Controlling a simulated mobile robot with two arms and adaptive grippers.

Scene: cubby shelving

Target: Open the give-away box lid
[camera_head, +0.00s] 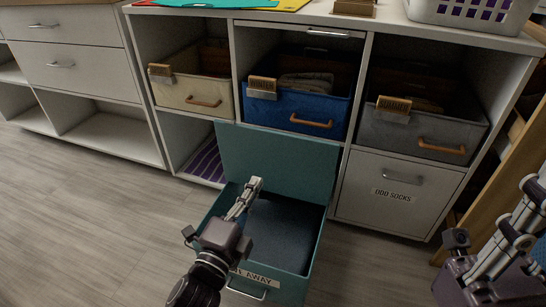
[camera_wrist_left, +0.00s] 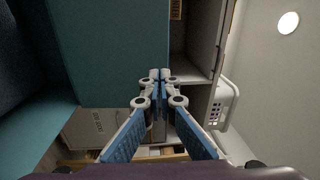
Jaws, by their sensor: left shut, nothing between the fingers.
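The give-away box is a teal pull-out box (camera_head: 318,255) low in the shelving, with a label ending in "AWAY" and a metal handle on its front. Its teal lid (camera_head: 275,158) stands raised at the back, and the dark inside shows. My left gripper (camera_head: 256,183) reaches over the box, its fingertips in front of the lid; I cannot tell whether they touch it. In the left wrist view its blue fingers (camera_wrist_left: 158,76) are together and empty, beside the teal lid (camera_wrist_left: 110,50). My right gripper (camera_head: 528,190) is at the right edge, away from the box, partly cut off.
An "ODD SOCKS" box (camera_head: 395,195) is shut at the right. A white basket (camera_head: 470,12) stands on top. The floor (camera_head: 80,220) at left is clear.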

